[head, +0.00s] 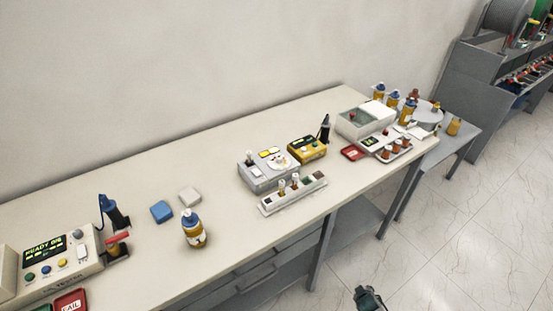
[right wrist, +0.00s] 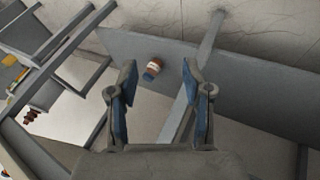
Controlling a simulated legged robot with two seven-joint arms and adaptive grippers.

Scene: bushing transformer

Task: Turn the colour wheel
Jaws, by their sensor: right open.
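A pale round disc with small coloured marks (head: 280,161), which looks like the colour wheel, sits on a grey box (head: 262,180) in the middle of the bench in the head view. Its markings are too small to read. My right gripper (head: 369,299) shows at the bottom edge of the head view, in front of the bench and well apart from the disc. In the right wrist view my right gripper (right wrist: 160,92) is open with nothing between its fingers. The disc is not visible there. My left gripper is not in view.
A white rack (head: 293,196) stands in front of the grey box, and a yellow instrument (head: 307,149) is beside it. A blue-capped bottle (head: 194,232) and a tester (head: 50,262) stand left. A brown bottle (right wrist: 153,69) shows in the right wrist view.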

